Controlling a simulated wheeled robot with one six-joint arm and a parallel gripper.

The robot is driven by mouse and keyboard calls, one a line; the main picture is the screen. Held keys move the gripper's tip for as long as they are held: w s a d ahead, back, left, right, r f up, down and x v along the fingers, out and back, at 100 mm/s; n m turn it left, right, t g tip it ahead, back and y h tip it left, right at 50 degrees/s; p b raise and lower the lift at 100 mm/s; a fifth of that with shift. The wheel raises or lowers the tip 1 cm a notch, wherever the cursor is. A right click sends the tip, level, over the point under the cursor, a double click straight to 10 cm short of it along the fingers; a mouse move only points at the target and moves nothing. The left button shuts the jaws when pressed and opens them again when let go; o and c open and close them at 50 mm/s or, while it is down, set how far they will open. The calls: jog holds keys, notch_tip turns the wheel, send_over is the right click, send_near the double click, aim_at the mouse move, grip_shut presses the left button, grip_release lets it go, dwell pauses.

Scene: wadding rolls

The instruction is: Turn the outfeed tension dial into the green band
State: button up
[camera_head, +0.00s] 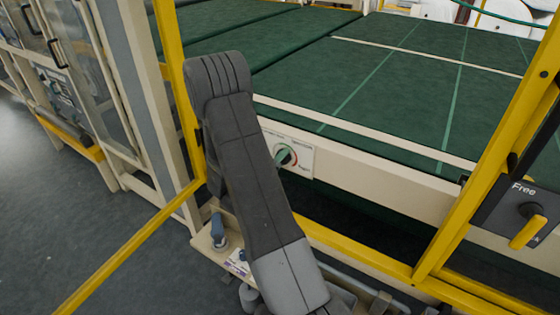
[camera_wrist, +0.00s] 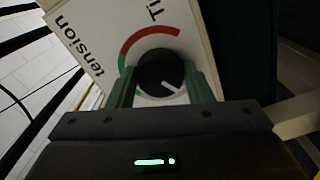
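The tension dial is a round black knob (camera_wrist: 158,72) with a white pointer line, on a white plate (camera_wrist: 100,35) with a red and green arc. In the wrist view the pointer aims down and right, away from the visible arc; the green part lies at the arc's left end, partly hidden. The fingers of my gripper (camera_wrist: 163,90) stand on either side of the knob, close to its edges. Whether they press on it cannot be told. In the head view the dial plate (camera_head: 303,160) shows just right of my arm, which partly covers it.
The plate sits on the cream side rail (camera_head: 380,180) of the green conveyor (camera_head: 400,95). Yellow guard posts (camera_head: 490,170) stand at both sides. A black box with a yellow "Free" handle (camera_head: 528,232) is at right. A small ledge with a blue-grey knob (camera_head: 218,230) is below left.

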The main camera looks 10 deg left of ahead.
jog(key=shift+c, duration=0.9)
jog(key=shift+f+m+b, duration=0.15)
jog(key=shift+m+b, duration=0.15)
jog(key=shift+b, duration=0.1)
jog(key=shift+a+m+b, duration=0.1)
jog(key=shift+m+b, duration=10.9)
jog(key=shift+m, duration=1.6)
